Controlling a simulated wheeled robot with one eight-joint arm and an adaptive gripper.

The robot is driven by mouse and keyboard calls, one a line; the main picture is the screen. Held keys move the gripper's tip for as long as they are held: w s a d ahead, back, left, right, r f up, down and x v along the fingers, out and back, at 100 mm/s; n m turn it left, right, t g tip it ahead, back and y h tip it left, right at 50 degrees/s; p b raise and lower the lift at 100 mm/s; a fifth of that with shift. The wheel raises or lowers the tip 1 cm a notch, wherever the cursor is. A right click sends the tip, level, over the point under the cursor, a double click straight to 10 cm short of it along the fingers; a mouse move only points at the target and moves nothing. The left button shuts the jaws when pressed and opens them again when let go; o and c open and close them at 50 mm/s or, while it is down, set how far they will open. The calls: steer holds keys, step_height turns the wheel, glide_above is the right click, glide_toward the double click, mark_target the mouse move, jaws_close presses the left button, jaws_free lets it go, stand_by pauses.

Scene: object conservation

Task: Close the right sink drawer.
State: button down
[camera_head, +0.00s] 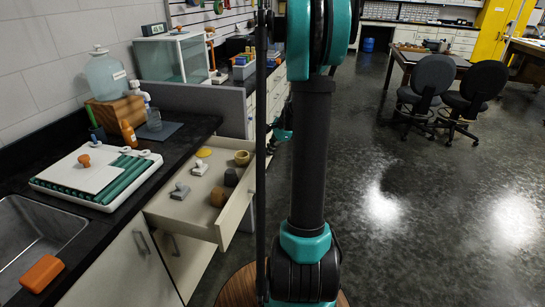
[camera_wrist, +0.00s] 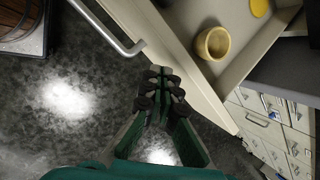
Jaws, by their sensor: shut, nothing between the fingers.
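The right sink drawer (camera_head: 234,210) is pulled out below the dark counter in the head view, with several small objects inside. In the wrist view the drawer's pale front panel (camera_wrist: 193,68) runs diagonally, and its metal handle (camera_wrist: 112,37) shows at upper left. My gripper (camera_wrist: 160,72) is shut and empty, with its fingertips close to the outer face of the front panel, beside the handle's end. I cannot tell whether they touch it.
A yellow bowl (camera_wrist: 213,43) sits in the drawer. On the counter are a white-and-green tray (camera_head: 68,185), an orange sponge-like block (camera_head: 42,273) and the sink (camera_head: 22,235).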

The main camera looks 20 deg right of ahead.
steer(key=w+d+m+t+y, duration=0.1)
steer(key=d+m+t+y, duration=0.15)
steer(key=d+m, duration=0.85)
steer(key=n, duration=0.3)
glide_toward(266, 159)
steer(key=shift+g+y, duration=0.35)
steer(key=w+f, duration=0.1)
steer(key=a+f, duration=0.1)
steer(key=f, duration=0.1)
steer(key=w+f, duration=0.1)
steer(key=shift+w+a+f, duration=0.3)
steer(key=shift+w+f, duration=0.05)
steer(key=shift+f, duration=0.05)
steer(key=shift+w+a, duration=0.3)
steer(key=shift+a, duration=0.1)
steer(key=w+a, duration=0.5)
steer(key=a, duration=0.3)
steer(key=w+a, duration=0.6)
steer(key=a, duration=0.1)
steer(key=w+a, duration=0.6)
steer(key=a, duration=0.2)
steer(key=shift+a, duration=0.3)
steer(key=shift+w+a, duration=0.2)
steer(key=shift+a+r, duration=0.1)
